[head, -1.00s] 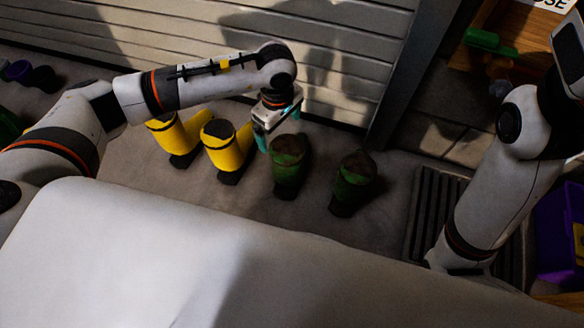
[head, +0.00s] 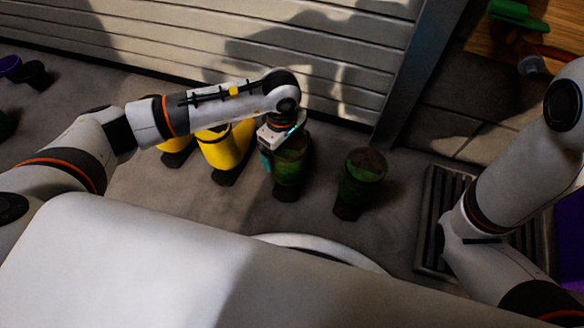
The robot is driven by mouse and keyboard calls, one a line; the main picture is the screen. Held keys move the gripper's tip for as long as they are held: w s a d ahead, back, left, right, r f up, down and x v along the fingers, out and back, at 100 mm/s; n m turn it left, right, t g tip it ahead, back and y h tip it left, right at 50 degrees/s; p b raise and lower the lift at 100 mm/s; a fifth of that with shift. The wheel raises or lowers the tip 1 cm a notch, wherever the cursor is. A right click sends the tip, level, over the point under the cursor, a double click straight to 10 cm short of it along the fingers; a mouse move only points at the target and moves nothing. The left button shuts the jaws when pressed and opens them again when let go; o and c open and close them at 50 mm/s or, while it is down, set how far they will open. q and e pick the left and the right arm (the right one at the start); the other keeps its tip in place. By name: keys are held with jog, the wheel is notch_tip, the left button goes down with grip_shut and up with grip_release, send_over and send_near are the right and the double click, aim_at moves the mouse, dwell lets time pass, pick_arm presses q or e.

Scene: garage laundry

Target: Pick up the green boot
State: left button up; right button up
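Two green boots stand upright on the floor in the head view: one at the middle (head: 287,172) and one to its right (head: 360,182). My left gripper (head: 272,152) is at the top of the middle green boot, over its upper left edge. Its fingers overlap the boot's rim, and I cannot tell whether they are open or closed on it. My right arm comes in from the right, but its gripper is out of the frame.
Yellow boots (head: 225,150) stand just left of the middle green boot, partly behind my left arm. A slatted shutter (head: 330,60) rises behind. A dark ribbed mat (head: 430,215) lies right. A wooden surface with a green object (head: 515,15) is at the upper right.

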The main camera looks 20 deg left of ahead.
pick_arm(q)
jog(key=shift+r, duration=0.1)
jog(key=c, duration=1.9)
